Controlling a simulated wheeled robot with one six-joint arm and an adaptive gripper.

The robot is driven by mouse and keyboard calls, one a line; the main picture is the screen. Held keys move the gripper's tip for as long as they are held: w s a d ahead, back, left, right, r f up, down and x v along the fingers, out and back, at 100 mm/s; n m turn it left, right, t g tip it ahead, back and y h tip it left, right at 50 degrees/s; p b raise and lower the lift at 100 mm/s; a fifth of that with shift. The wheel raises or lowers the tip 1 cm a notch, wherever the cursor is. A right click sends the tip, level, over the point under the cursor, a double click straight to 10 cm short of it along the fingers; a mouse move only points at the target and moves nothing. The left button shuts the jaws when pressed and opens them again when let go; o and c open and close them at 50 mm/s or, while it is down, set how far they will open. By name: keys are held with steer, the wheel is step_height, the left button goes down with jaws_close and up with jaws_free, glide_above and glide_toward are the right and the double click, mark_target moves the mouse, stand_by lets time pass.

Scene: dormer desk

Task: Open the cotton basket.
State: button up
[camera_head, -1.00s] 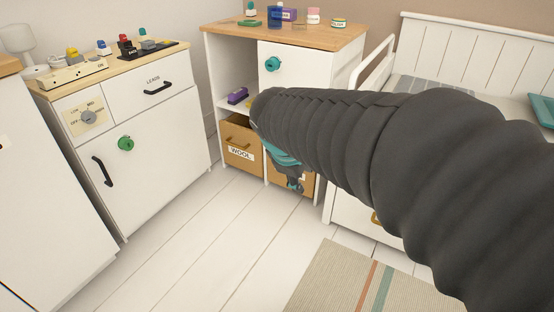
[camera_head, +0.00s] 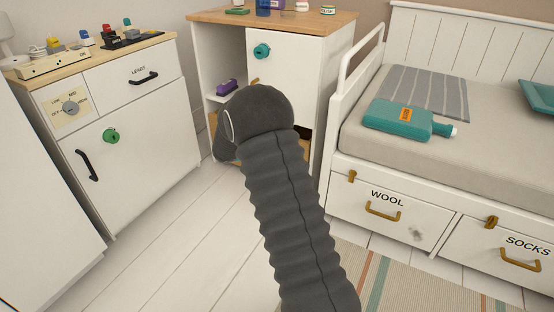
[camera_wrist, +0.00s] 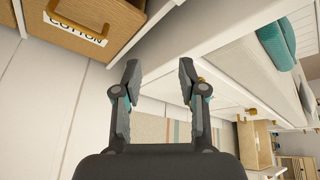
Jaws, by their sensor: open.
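The cotton basket (camera_wrist: 95,28) is a brown box with a white COTTON label and a brass-coloured handle, at the top left of the wrist view. In the head view my arm covers most of the lower shelf; a brown strip (camera_head: 301,151) shows at its right, below a dark gap. I cannot tell how far the basket is pulled out. My arm hides the gripper in the head view.
The white bed (camera_head: 350,215) with WOOL and SOCKS drawers stands to the right. A white cabinet with a green knob (camera_head: 111,136) stands at the left. The shelf unit has a teal-knobbed door (camera_head: 290,65). White floorboards (camera_head: 190,240) are clear between; a striped rug (camera_head: 430,290) lies at lower right.

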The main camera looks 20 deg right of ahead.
steer(key=w+a+f+n+t+b, duration=0.1)
steer(key=w+f+n, duration=0.25)
steer(key=f, duration=0.25)
steer(key=w+f+n+t, duration=0.2)
steer(key=w+f+n, duration=0.15)
steer(key=f, duration=0.25)
steer(key=w+a+f+n+t+b, duration=0.1)
steer(key=w+f+n, duration=0.1)
steer(key=f+n, duration=0.35)
steer(key=shift+m, duration=0.35)
steer(key=x, duration=0.7)
steer(key=b+x, duration=0.1)
steer(key=x, duration=0.6)
steer(key=shift+w+a+f+b, duration=0.1)
steer(key=shift+a+f+b, duration=0.1)
steer(key=shift+b, duration=0.1)
jaws_close()
